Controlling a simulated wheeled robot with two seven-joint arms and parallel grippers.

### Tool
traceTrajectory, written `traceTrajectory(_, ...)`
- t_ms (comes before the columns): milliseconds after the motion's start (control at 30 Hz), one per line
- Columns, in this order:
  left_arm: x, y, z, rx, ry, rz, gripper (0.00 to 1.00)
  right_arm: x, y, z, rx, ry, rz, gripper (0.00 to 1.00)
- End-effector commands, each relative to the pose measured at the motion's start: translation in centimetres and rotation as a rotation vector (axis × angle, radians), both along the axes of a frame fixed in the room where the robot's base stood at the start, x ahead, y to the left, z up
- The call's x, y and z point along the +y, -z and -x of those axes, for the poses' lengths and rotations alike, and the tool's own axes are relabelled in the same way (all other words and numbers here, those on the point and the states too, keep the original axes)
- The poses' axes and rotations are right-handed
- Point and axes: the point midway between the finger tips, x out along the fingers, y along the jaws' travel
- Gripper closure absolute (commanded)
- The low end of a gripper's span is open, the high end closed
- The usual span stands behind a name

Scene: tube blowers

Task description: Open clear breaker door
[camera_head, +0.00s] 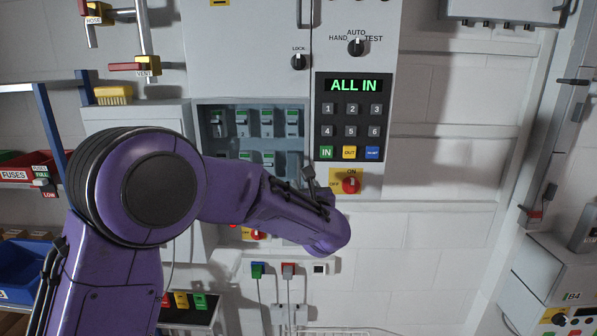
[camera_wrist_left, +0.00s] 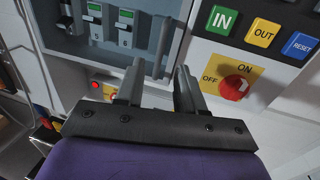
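The breaker door (camera_head: 251,152) covers a recessed panel with rows of grey and green breakers on the cabinet front. It appears closed, though its clear sheet is hard to make out. In the head view my purple left forearm hides most of the gripper and the panel's lower right part. My right gripper is in neither view.
A keypad panel (camera_head: 352,117) reading ALL IN sits right of the door. A red rotary switch (camera_head: 351,184) is below it, close to my left gripper's right side. Small plugs (camera_head: 288,269) and cables hang below. Shelves with bins (camera_head: 22,168) stand at the left.

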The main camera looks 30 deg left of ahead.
Motion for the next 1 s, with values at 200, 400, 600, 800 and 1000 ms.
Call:
traceTrajectory(200, 3.4, -0.4, -3.6, 0.005, -0.001, -0.004, 0.62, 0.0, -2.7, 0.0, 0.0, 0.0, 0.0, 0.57)
traceTrajectory(400, 5.1, -0.1, -5.5, 0.004, 0.001, -0.004, 0.62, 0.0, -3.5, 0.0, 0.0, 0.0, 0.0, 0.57)
traceTrajectory(600, 5.4, 0.1, -5.7, 0.004, 0.001, -0.004, 0.62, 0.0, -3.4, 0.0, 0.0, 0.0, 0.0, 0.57)
traceTrajectory(800, 5.4, 0.1, -5.7, 0.004, 0.001, -0.004, 0.98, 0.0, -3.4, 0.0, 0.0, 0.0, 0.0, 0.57)
traceTrajectory(1000, 5.6, 0.1, -5.7, 0.004, 0.001, -0.004, 1.0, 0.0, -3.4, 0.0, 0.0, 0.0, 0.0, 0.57)
